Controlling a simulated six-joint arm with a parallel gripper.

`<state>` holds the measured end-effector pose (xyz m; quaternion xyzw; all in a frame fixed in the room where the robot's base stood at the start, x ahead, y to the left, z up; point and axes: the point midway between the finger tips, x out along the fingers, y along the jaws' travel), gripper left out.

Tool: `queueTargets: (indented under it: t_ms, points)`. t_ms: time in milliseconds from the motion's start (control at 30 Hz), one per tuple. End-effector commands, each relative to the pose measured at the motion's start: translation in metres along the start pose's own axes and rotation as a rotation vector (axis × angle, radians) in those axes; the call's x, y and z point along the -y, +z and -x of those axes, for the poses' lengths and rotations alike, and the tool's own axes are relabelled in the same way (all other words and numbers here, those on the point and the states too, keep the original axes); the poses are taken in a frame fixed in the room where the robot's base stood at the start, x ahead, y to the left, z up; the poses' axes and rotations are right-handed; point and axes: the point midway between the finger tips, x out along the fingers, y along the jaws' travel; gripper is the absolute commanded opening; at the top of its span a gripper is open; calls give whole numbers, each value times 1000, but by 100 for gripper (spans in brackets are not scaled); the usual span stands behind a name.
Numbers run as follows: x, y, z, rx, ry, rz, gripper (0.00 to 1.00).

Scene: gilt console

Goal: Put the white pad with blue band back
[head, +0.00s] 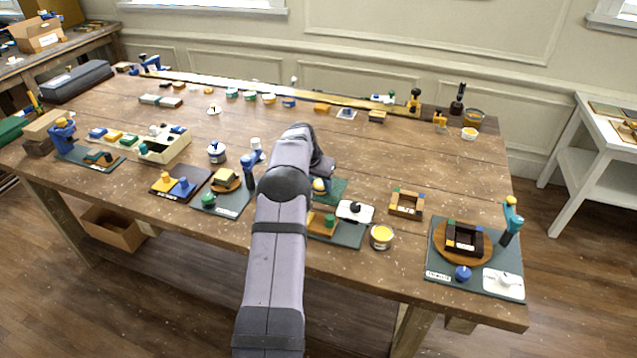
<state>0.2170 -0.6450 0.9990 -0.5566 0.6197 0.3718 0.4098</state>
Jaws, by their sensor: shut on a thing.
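My arm reaches from the bottom centre over the table. My gripper (324,172) is at the middle of the table, pointing down above a dark green mat, and the arm partly hides it. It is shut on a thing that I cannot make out. A small yellow, white and blue thing (320,185) shows just below it; I cannot tell whether it is held. No blue band is clear on any white pad. A white pad with a dark knob (355,211) lies right of the gripper. Another white pad (503,282) lies at the far right.
A cream compartment box (172,151) with coloured pads stands at left. Mats with posts and blocks line the front edge. A yellow-filled tin (381,237) and a wooden frame (406,203) stand right of the arm. Small pads line the back. Bare table lies at right centre.

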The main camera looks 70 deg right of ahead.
Motion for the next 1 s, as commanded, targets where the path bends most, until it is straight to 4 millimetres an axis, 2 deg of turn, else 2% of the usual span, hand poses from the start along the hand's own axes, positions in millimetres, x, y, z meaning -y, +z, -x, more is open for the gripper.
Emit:
queueTargets:
  t_ms: [167, 200, 267, 733, 1000]
  points:
    - [0, 1, -4, 0, 0, 0, 19]
    - [0, 1, -3, -1, 0, 0, 47]
    - [0, 1, -2, 0, 0, 0, 59]
    - [0, -1, 4, -2, -1, 0, 59]
    - [0, 0, 33, -4, -2, -1, 59]
